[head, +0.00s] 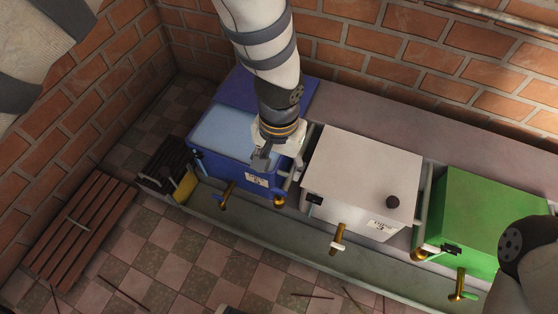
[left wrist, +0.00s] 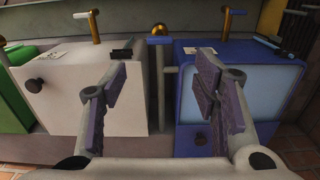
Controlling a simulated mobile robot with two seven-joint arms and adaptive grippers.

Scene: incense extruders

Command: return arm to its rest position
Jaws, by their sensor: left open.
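My left arm (head: 266,50) comes down from the top of the head view. Its gripper (head: 280,160) hangs over the right part of the blue extruder box (head: 222,166), beside the gap to the white box. In the left wrist view the gripper (left wrist: 158,85) is open, its two fingers wide apart with nothing between them. One finger shows against the white box (left wrist: 60,90), the other against the blue box (left wrist: 290,50). Whether the fingers touch a box I cannot tell. A link of my right arm (head: 530,250) shows at the lower right; its gripper is out of view.
The white box (head: 362,175) and green box (head: 488,215) stand right of the blue one on a grey ledge (head: 300,235), with brass taps in front. A slatted wooden pallet (head: 80,230) and thin sticks lie on the floor.

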